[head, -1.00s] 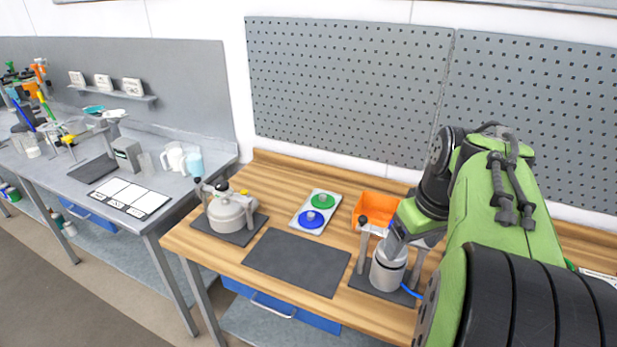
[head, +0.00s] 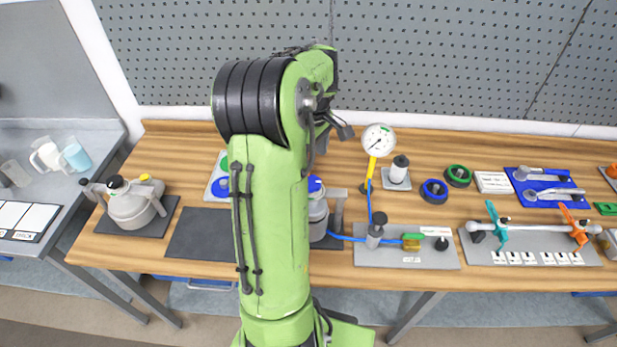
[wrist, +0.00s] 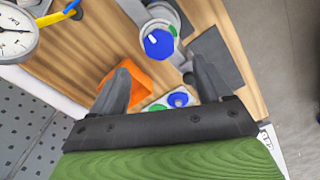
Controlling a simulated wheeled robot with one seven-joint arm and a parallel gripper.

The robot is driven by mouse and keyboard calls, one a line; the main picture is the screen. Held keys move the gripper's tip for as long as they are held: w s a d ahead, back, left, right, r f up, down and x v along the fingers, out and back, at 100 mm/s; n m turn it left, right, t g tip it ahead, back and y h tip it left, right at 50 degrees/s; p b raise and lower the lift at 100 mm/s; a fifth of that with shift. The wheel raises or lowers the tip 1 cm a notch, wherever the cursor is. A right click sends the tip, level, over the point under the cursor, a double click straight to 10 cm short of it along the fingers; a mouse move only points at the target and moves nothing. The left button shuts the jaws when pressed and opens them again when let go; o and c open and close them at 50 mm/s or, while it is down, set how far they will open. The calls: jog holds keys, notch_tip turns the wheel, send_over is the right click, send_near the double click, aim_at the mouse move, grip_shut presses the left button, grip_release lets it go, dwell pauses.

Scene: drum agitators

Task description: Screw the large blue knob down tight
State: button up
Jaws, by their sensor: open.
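A blue knob (head: 316,186) sits on top of a grey cylindrical vessel (head: 318,215), just right of my arm in the head view. In the wrist view the blue knob (wrist: 158,43) has a white mark on its face, and a bit of green shows beside it. My gripper (wrist: 160,82) is open and empty, with the knob seen beyond its fingertips, apart from them. The gripper itself is hidden behind my arm in the head view. A flat blue disc (wrist: 180,99) lies on a pale tray beside a green one.
An orange bin (wrist: 128,75) stands near the vessel. A pressure gauge (head: 378,140), a blue-topped black knob (head: 434,191) and a green-topped one (head: 458,175) are to the right. A lidded pot (head: 133,205) is at left. The dark mat (head: 203,235) is bare.

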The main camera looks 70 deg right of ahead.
aim_at(311, 181)
notch_tip(311, 181, down, 8)
jog(key=shift+r, duration=0.1)
jog(key=shift+w+d, duration=0.1)
jog(key=shift+w, duration=0.05)
jog(key=c, duration=1)
jog(key=shift+c, duration=0.2)
